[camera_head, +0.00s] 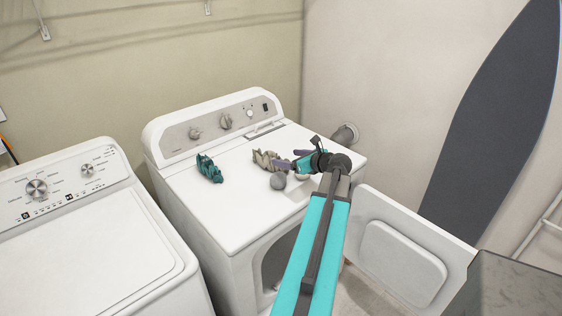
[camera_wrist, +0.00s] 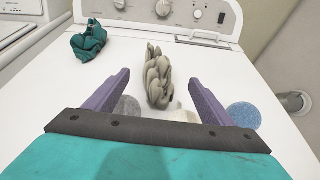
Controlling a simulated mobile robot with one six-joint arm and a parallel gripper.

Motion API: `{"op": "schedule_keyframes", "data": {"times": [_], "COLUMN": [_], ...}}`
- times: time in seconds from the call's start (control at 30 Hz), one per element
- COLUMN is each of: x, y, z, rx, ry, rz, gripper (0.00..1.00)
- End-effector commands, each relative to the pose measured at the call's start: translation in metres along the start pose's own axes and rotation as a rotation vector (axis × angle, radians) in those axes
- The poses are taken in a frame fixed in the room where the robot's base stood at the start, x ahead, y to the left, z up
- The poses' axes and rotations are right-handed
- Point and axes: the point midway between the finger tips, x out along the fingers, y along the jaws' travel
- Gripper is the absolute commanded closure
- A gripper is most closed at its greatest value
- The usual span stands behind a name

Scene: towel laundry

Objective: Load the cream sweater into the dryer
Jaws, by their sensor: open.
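The cream sweater (camera_head: 264,158) is a crumpled beige bundle on top of the white dryer (camera_head: 222,218). In the wrist view the sweater (camera_wrist: 158,82) stands ahead of my gripper, in line with the gap between the fingers. My gripper (camera_head: 289,160) is open, low over the dryer top and to the right of the sweater in the head view. Its two purple fingers show apart in the wrist view (camera_wrist: 160,78), with nothing held between them. The dryer door (camera_head: 405,262) is swung open to the right. The front opening (camera_head: 276,262) is partly hidden by my arm.
A teal crumpled cloth (camera_head: 209,168) lies left of the sweater. A grey ball (camera_head: 278,181), a whitish ball (camera_wrist: 184,116) and a blue ball (camera_wrist: 243,115) sit close to my fingers. A washer (camera_head: 95,250) stands at left, an ironing board (camera_head: 490,120) at right.

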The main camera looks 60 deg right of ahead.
Motion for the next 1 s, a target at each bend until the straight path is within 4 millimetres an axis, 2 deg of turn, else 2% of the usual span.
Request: {"op": "schedule_keyframes", "data": {"times": [0.17, 0.27, 0.4, 0.6, 0.8, 1.0], "x": [0.002, 0.002, -0.002, -0.016, -0.035, -0.055], "y": [-0.017, -0.032, -0.057, -0.095, -0.131, -0.164], "z": [0.025, 0.047, 0.081, 0.123, 0.152, 0.170], "rx": [0.130, 0.259, 0.481, 0.818, 1.166, 1.519], "ry": [-0.081, -0.160, -0.297, -0.507, -0.723, -0.941], "rz": [-0.054, -0.098, -0.152, -0.193, -0.191, -0.145], "gripper": [0.24, 0.24, 0.24, 0.24, 0.24, 0.24]}}
